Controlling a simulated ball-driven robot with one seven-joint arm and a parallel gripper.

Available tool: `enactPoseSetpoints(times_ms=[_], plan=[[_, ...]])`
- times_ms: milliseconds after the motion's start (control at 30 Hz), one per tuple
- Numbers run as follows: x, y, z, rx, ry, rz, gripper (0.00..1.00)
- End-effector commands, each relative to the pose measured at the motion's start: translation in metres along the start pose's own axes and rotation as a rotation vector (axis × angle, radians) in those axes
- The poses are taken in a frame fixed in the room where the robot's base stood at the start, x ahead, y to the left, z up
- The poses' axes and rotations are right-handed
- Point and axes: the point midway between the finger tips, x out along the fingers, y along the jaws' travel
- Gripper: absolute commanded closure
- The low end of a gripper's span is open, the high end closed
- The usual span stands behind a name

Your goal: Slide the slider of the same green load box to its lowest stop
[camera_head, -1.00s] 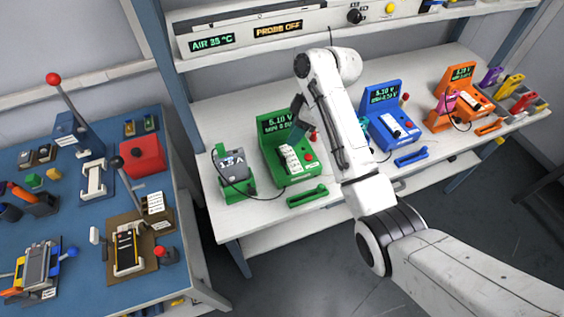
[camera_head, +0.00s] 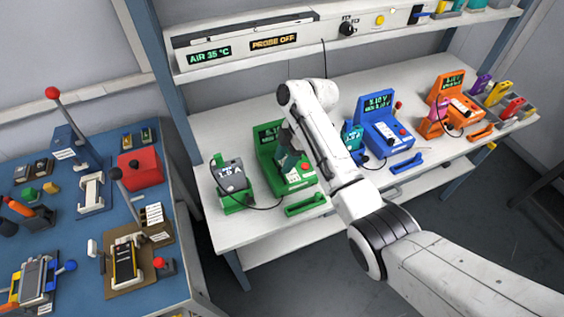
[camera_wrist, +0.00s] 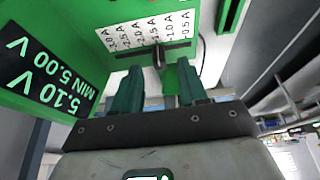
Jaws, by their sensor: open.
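The green load box (camera_head: 268,172) stands at the left of the white bench, with a lit display, a red button and a white scale panel. In the wrist view its display (camera_wrist: 45,80) reads 5.10 V, MIN 5.00 V, upside down. The white scale (camera_wrist: 150,30) carries ampere marks. A dark slider stem (camera_wrist: 158,56) stands at the scale's edge, and a green piece, apparently its knob (camera_wrist: 171,80), lies between my fingers. My gripper (camera_wrist: 158,88) is open around it, with gaps beside it. In the head view my gripper (camera_head: 288,152) is over the box and hides part of the panel.
A grey block in a green holder (camera_head: 232,202) stands left of the box, with a black cable. A green tray (camera_head: 306,202) lies in front. A blue load box (camera_head: 385,130) and an orange one (camera_head: 455,100) stand to the right. A blue table (camera_head: 75,230) is at left.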

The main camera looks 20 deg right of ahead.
Motion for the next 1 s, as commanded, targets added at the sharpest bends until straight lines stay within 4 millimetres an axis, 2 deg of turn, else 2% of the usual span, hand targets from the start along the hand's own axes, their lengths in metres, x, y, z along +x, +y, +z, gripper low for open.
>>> enactPoseSetpoints(times_ms=[200, 533, 1000], plan=[[0.021, 0.000, 0.000, 0.001, 0.000, -0.001, 0.57], [0.024, 0.000, 0.000, 0.001, 0.000, 0.001, 0.57], [0.024, 0.000, 0.000, 0.001, 0.000, 0.001, 1.00]])
